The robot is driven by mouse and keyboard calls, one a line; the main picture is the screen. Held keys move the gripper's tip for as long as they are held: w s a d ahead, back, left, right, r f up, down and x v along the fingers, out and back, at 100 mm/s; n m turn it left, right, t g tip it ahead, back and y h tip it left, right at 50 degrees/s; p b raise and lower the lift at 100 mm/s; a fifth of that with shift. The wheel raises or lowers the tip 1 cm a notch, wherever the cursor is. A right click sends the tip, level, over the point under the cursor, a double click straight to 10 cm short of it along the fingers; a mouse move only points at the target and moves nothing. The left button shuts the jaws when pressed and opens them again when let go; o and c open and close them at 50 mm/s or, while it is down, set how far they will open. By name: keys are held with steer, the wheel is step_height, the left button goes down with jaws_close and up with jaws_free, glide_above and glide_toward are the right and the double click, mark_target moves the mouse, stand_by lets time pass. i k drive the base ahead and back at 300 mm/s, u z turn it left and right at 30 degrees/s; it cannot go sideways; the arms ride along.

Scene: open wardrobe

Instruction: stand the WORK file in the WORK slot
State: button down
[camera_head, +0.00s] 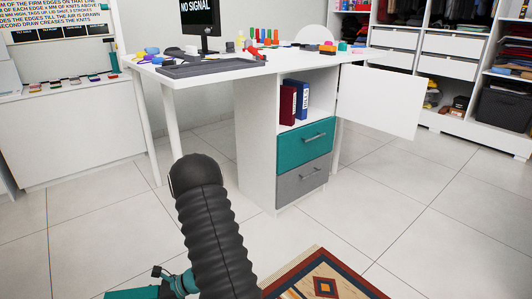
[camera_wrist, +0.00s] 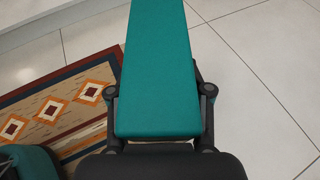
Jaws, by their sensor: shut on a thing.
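A teal, flat, board-like file (camera_wrist: 158,65) fills the middle of the wrist view. My gripper (camera_wrist: 159,92) is shut on it, with one black finger along each side. No lettering shows on the face in view, so I cannot read whether it says WORK. In the head view, the open compartment (camera_head: 321,83) under the desk top holds a red file (camera_head: 288,105) and a blue file (camera_head: 301,100), both upright at its left. The right part of the compartment looks empty. No slot label is legible. My gripper is not clearly visible in the head view.
A white door (camera_head: 380,98) stands open to the right of the compartment. Below it are a teal drawer (camera_head: 303,148) and a grey drawer (camera_head: 302,182), both shut. A patterned rug (camera_head: 322,280) lies in front. The tiled floor before the desk is clear.

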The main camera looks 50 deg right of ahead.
mark_target(318, 116)
steer(key=z, duration=0.45)
steer(key=i, duration=1.3)
steer(key=z, duration=0.85)
